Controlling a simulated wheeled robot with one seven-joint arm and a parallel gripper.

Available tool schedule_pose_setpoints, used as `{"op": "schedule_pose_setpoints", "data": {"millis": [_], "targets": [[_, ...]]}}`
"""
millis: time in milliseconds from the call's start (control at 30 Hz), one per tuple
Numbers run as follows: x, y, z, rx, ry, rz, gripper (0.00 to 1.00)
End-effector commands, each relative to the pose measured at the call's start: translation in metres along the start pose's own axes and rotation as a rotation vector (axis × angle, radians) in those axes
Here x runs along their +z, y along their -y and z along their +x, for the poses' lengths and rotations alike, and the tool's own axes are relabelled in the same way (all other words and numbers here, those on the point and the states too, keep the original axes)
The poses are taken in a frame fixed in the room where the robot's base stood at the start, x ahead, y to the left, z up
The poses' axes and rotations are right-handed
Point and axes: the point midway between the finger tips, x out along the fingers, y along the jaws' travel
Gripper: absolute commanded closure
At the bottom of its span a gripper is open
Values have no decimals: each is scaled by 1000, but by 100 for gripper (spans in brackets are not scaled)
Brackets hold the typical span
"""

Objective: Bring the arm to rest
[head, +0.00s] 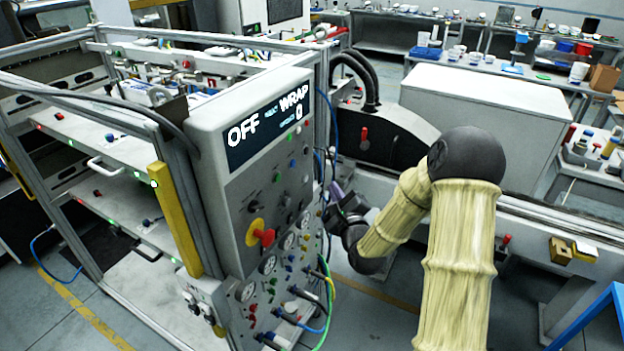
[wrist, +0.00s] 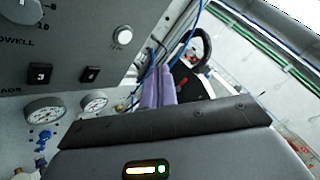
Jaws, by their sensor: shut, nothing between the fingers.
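My arm, in a cream sleeve with dark joints, reaches from the lower right of the head view toward the right side of the grey control panel (head: 235,200). My gripper (head: 335,189) is at its far end, beside the panel's right edge and partly hidden by my own wrist. In the wrist view its two purple fingers (wrist: 159,88) are together with nothing held. The panel's face (wrist: 75,60) fills the left of the wrist view, close to the fingers; I cannot tell the exact gap. The panel's display (head: 268,118) reads OFF and WRAP.
The panel carries a red knob on a yellow disc (head: 262,236), gauges (wrist: 44,109), and blue and green hoses (head: 325,290). A metal frame with shelves (head: 110,200) stands left. A black curved housing (head: 385,135) and a white cabinet (head: 490,105) stand behind my arm. Floor shows beneath my arm.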

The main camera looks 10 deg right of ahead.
Motion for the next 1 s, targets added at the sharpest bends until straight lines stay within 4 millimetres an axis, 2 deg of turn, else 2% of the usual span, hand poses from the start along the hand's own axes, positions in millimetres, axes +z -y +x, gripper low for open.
{"op": "schedule_pose_setpoints", "data": {"millis": [333, 467, 567, 767, 1000], "targets": [[2, -2, 0, 20, -8, -35, 100], [3, -11, -5, 108, -44, -192, 100], [3, -21, -13, 226, -80, -392, 100], [-4, -36, -47, 512, -124, -825, 100], [-8, -42, -108, 884, -63, -1265, 100]]}}
